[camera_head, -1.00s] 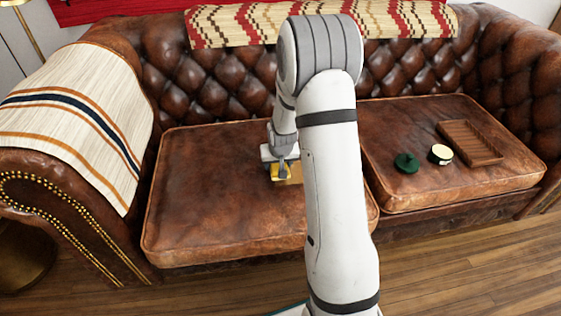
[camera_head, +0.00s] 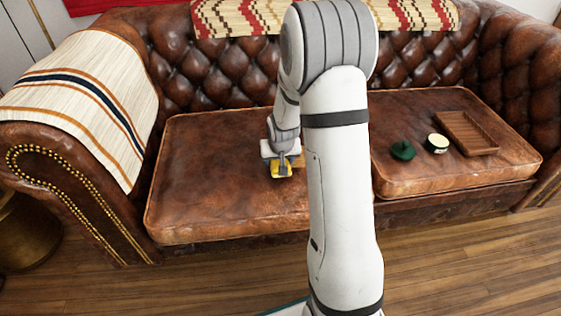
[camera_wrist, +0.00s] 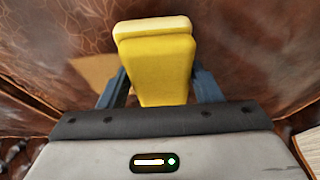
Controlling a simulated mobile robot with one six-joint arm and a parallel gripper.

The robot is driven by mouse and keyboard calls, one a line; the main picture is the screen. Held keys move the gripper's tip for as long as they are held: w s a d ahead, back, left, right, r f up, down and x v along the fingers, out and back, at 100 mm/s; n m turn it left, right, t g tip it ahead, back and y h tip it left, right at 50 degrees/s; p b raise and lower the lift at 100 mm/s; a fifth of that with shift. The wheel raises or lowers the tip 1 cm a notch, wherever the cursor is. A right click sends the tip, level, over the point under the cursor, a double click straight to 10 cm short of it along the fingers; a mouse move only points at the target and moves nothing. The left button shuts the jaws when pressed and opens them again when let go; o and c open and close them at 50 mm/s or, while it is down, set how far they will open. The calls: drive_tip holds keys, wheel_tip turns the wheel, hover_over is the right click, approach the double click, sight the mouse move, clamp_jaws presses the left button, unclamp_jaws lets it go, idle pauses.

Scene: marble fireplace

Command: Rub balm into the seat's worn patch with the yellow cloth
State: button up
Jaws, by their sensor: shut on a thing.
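The brown leather seat cushion (camera_head: 215,190) fills the left of the sofa. My gripper (camera_head: 281,164) is low over its right part, shut on the folded yellow cloth (camera_head: 282,171). In the wrist view the yellow cloth (camera_wrist: 160,65), with a pale cream end, stands between the blue fingers of my gripper (camera_wrist: 158,88). A tan worn patch (camera_wrist: 97,70) shows on the leather left of the cloth, partly behind a finger. Contact between cloth and leather cannot be told. An open round tin (camera_head: 437,143) with pale contents, likely the balm, sits on the right cushion.
A dark green lid (camera_head: 403,150) lies left of the tin, and a brown wooden tray (camera_head: 468,133) lies to its right. A striped throw (camera_head: 85,100) covers the left armrest. A patterned throw (camera_head: 330,18) hangs over the backrest. The left cushion's left half is clear.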

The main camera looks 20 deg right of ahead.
drive_tip(key=shift+s+r+p, duration=0.1)
drive_tip(key=shift+r+p, duration=1.9)
drive_tip(key=shift+r, duration=1.05)
